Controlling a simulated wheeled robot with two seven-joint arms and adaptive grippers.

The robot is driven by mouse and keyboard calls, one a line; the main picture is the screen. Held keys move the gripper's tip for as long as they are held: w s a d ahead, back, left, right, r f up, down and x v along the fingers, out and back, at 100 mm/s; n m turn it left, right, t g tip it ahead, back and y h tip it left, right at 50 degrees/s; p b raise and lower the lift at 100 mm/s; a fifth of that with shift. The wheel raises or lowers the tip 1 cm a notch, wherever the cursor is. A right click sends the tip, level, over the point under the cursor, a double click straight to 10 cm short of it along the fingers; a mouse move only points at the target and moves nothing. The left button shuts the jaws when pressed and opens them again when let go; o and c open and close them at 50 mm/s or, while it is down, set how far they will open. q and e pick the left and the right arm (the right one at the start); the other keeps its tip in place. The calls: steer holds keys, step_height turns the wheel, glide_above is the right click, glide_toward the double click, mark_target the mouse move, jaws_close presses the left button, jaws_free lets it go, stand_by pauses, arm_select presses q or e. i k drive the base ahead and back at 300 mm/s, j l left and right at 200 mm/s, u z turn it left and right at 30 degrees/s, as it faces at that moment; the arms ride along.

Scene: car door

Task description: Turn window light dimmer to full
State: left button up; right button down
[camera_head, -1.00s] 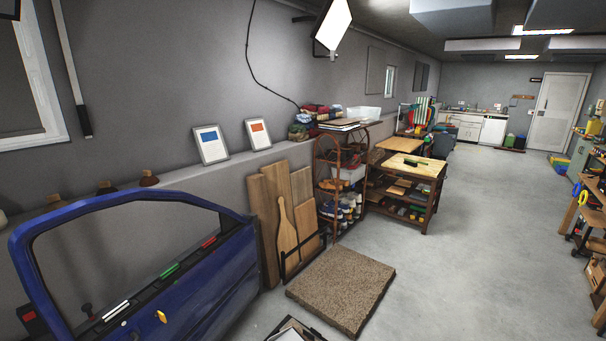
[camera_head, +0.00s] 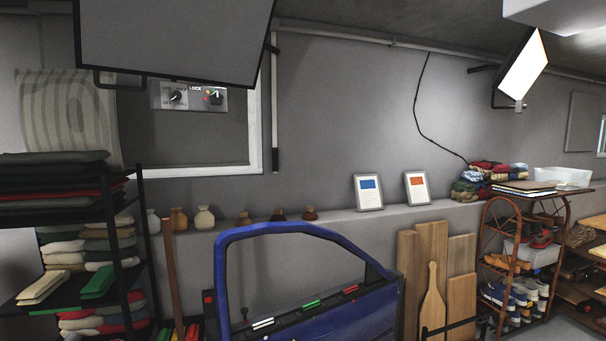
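A small grey control panel (camera_head: 188,96) with two round knobs is on the window at the upper left. The left knob (camera_head: 176,96) is dark with a pale pointer line. The right knob (camera_head: 214,97) is dark with coloured marks around it, and the word LOCK shows between the knobs. The other lettering is too small to read, so I cannot tell which knob is the dimmer. The window (camera_head: 200,138) has a white frame and a dark pane. Neither of my grippers is in view.
A blue car door (camera_head: 345,312) stands in front of the wall ledge. A shelf rack (camera_head: 143,230) with folded textiles stands at left. A large dark panel (camera_head: 175,40) hangs close above the control panel. Small vases (camera_head: 204,218) line the ledge.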

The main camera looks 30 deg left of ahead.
mark_target(174, 96)
steer(key=u, duration=1.3)
